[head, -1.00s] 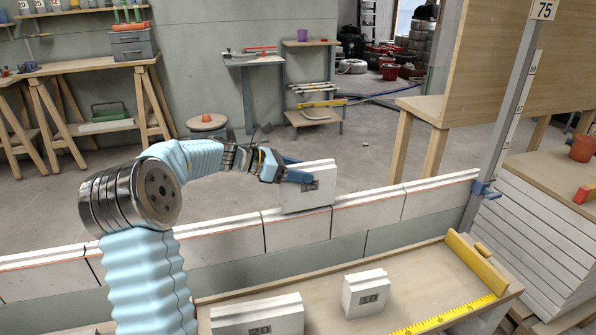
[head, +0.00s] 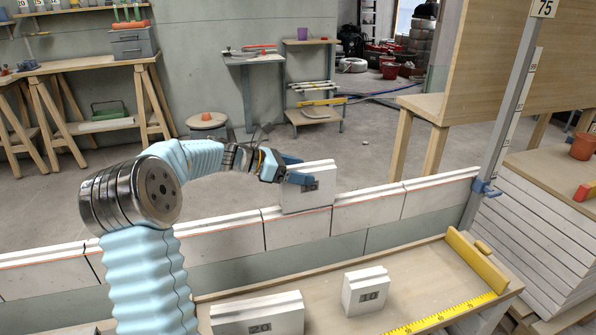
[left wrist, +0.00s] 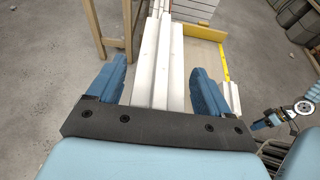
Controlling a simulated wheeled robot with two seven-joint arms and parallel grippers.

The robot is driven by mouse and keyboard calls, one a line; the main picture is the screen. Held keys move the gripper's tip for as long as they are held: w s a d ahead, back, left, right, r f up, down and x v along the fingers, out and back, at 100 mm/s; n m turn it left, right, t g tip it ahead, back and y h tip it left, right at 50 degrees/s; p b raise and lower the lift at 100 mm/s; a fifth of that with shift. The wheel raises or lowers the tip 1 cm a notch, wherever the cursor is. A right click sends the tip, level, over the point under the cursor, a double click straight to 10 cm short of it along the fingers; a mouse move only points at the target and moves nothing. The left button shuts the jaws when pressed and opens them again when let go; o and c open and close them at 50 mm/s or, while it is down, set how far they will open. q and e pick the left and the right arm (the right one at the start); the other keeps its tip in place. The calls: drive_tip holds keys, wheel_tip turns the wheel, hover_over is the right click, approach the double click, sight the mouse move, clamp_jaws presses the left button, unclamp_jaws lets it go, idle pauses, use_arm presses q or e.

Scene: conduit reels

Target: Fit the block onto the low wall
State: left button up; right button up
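The block (head: 322,194) is pale, with a dark number plate on its near face and a stepped ridge on top. It stands upright on the low wall (head: 368,215), lined up with it and over a course of similar pale blocks. No gap shows below it. My left gripper (head: 296,170) has one finger on the near side of the block and one behind it. In the left wrist view the fingers (left wrist: 160,80) are apart, with the block's top between them and narrow gaps on both sides. My right gripper (left wrist: 263,123) shows only partly at the right of that view.
A wooden bench (head: 330,283) in front of the wall carries blocks marked 20 (head: 258,318) and 10 (head: 365,293), plus a yellow rule (head: 462,312). An upright measuring post (head: 510,110) stands at the wall's right end. The wall top right of the block is clear.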

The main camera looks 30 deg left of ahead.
use_arm(q)
drive_tip(key=shift+o, duration=0.4)
drive_tip(key=shift+f, duration=0.15)
drive_tip(key=shift+a, duration=0.1)
drive_tip(key=v, duration=1.3)
drive_tip(key=shift+s+a+r, duration=0.2)
drive_tip(key=shift+s+r, duration=0.05)
drive_tip(key=shift+r, duration=0.05)
